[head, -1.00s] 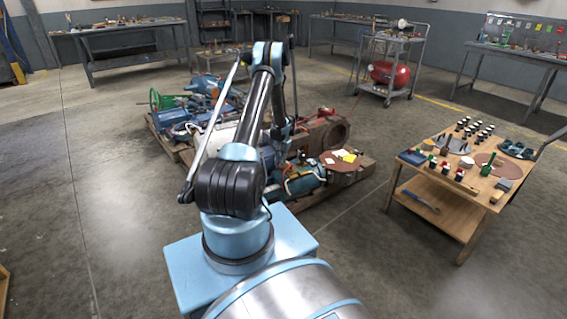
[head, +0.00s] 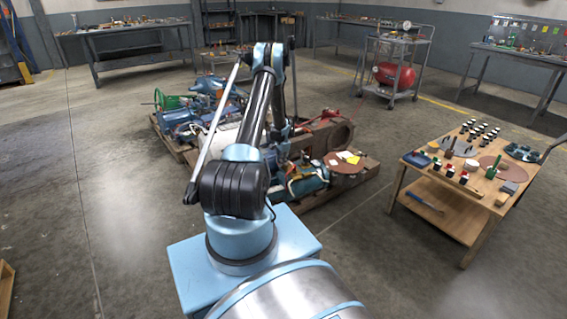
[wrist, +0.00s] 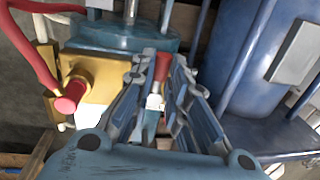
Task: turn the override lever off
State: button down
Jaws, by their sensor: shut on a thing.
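In the wrist view, a short lever with a red end (wrist: 163,67) and a pale metal stem stands between the fingers of my gripper (wrist: 158,80). The fingers are closed in on it from both sides; its lower part is partly hidden by them. I take it to be the override lever; no label is readable. In the head view my gripper is hidden behind my arm, over the pallet machines, and the lever cannot be made out there.
In the wrist view, a brass block with a red knob (wrist: 68,104) and a curved red handle (wrist: 28,55) are on the left. A blue housing (wrist: 267,75) is close on the right. A wooden table (head: 443,218) with small parts stands right of the pallets.

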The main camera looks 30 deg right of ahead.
jog(key=shift+w+a, duration=0.2)
jog(key=c, duration=1.7)
grip_release()
jog(key=shift+o, duration=0.7)
jog(key=shift+d, duration=0.1)
jog(key=shift+s, duration=0.1)
jog(key=shift+r, duration=0.1)
notch_tip(320, 180, up, 12)
jog(key=s, duration=0.1)
jog(key=shift+f, duration=0.2)
jog(key=shift+s, duration=0.1)
